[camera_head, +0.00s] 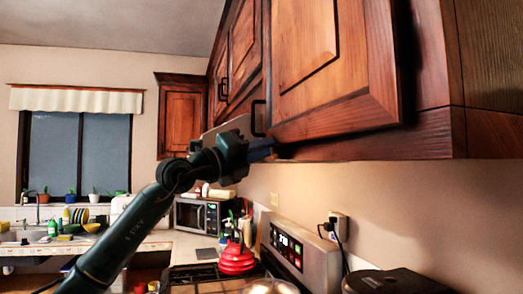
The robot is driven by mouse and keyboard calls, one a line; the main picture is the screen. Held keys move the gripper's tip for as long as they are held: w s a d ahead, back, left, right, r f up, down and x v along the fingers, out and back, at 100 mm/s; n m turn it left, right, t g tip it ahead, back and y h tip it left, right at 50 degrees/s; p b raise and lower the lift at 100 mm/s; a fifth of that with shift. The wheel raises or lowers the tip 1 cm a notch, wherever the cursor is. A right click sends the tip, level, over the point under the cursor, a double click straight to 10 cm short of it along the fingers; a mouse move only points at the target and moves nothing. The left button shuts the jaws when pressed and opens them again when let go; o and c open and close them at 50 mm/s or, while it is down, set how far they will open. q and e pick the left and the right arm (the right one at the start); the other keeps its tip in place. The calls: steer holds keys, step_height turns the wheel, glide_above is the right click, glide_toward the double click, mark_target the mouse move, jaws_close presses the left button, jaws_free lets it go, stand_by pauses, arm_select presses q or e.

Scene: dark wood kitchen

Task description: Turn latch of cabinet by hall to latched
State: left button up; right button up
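The nearest upper cabinet (440,130) is reddish-brown wood with a panelled door (330,60). I cannot make out a latch. My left arm rises from the lower left, and my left gripper (262,150) is at the cabinet's lower left edge, just below the handle. Its dark fingers point right, and I cannot tell whether they touch the wood or are open. My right gripper is out of view.
Below are a stove with a control panel (287,248), a red kettle-like item (237,259) and a microwave (197,215). A wall outlet with a plug (338,226) is at the right. More cabinets (181,120) hang farther back. The space beneath the near cabinet is open.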

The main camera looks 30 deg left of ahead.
arm_select(q)
jaws_close()
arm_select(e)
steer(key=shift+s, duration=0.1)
arm_select(q)
steer(key=shift+m, duration=0.4)
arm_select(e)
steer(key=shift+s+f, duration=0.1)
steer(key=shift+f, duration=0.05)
arm_select(q)
steer(key=shift+s+d+r+m+g+h+b, duration=0.1)
steer(key=shift+m+g+h+b, duration=0.2)
steer(key=shift+m+h, duration=1.15)
steer(key=shift+s+d+m+g+h+b, duration=0.1)
steer(key=shift+m+g+h+b, duration=0.3)
steer(key=shift+m, duration=2.1)
steer(key=shift+s+d+r+m+g+h+b, duration=0.1)
steer(key=shift+m+g+h, duration=0.2)
steer(key=shift+m+h, duration=1.2)
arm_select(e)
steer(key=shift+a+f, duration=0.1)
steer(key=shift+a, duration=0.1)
arm_select(q)
steer(key=shift+f+m+y, duration=0.1)
steer(key=shift+m+y, duration=0.25)
steer(key=shift+m, duration=0.4)
